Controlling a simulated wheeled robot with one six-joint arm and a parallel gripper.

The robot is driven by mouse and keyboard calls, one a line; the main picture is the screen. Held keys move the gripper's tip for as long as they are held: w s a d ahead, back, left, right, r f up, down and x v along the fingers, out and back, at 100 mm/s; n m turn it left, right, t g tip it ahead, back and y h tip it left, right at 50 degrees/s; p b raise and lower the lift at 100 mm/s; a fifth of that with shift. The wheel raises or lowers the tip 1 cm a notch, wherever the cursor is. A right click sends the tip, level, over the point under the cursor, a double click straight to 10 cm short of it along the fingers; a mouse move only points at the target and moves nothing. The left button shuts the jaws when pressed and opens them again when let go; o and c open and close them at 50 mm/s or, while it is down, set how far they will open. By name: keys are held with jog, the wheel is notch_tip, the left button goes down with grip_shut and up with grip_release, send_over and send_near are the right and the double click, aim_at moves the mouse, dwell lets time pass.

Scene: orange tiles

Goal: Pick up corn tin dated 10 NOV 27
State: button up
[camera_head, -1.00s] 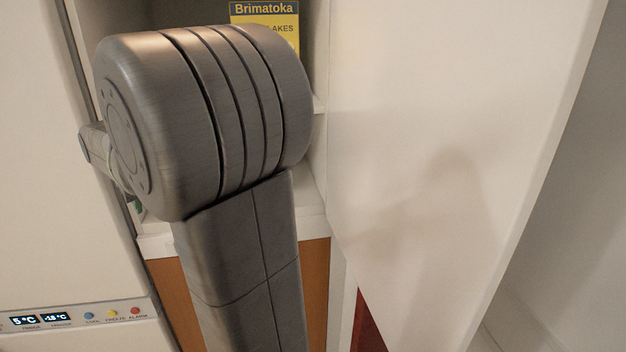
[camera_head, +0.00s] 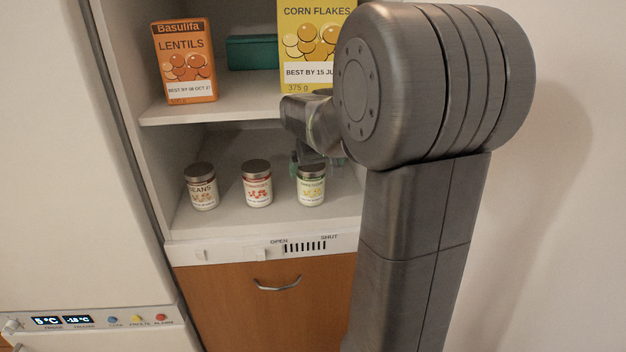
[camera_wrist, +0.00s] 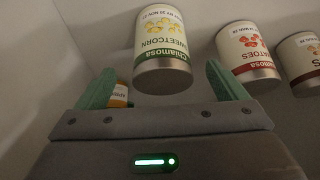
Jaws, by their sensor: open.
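The sweetcorn tin (camera_head: 311,187) stands upright on the lower shelf, rightmost of three tins in the head view. It shows a pale label with yellow corn pictures and a green band. In the wrist view the sweetcorn tin (camera_wrist: 162,50) appears upside down, just beyond and between the fingertips. Its date line is small; it seems to end in NOV 27, but I cannot read the day surely. My gripper (camera_wrist: 160,75) is open with green fingers and nothing held. In the head view my gripper (camera_head: 316,162) is close to the tin's lid, partly hidden by my arm.
A tomatoes tin (camera_head: 257,184) and a beans tin (camera_head: 201,187) stand to the left. A lentils box (camera_head: 184,62), corn flakes box (camera_head: 310,40) and teal box (camera_head: 252,52) are on the shelf (camera_head: 235,108) above. A yellow-orange item (camera_wrist: 119,96) shows behind one finger.

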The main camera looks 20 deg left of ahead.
jog(key=shift+x, duration=2.25)
jog(key=shift+a, duration=0.1)
jog(key=c, duration=1.4)
jog(key=shift+r, duration=0.1)
jog(key=shift+c, duration=0.7)
